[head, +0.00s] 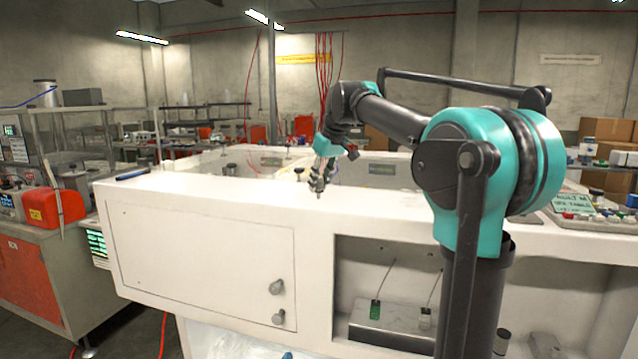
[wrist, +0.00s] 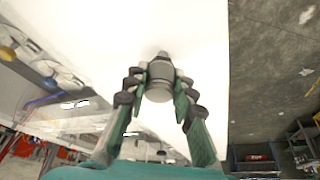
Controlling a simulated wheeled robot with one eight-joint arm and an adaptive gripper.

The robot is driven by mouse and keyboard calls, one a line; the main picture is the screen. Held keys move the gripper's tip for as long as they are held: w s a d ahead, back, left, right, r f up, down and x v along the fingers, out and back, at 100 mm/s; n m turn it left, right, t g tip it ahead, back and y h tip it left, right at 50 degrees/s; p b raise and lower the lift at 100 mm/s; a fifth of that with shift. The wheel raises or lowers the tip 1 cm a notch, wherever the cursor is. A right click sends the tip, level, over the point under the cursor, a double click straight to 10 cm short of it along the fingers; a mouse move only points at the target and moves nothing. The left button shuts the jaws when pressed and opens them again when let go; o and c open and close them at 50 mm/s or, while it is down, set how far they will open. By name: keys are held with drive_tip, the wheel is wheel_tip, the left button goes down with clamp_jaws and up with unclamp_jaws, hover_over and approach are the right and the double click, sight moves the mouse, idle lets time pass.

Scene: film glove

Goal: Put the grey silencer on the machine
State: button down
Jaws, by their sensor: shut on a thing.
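The grey silencer (wrist: 160,80) is a small grey cylinder with a narrower tip, held between the fingers of my gripper (wrist: 160,85) in the wrist view. The fingers press it from both sides. In the head view my gripper (head: 318,178) points down over the white machine's top (head: 235,196), with the silencer's tip low near that surface. I cannot tell whether it touches. The machine is a long white cabinet with a closed door at the left and an open recess at the right.
A dark pen-like object (head: 133,174) lies on the machine's top at the left. A control panel (head: 590,215) with buttons stands at the right. A red box (head: 55,207) sits on a side bench. The white top around my gripper is mostly clear.

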drive_tip(key=shift+f, duration=0.1)
drive_tip(key=c, duration=1.3)
unclamp_jaws()
drive_tip(key=v, duration=1.2)
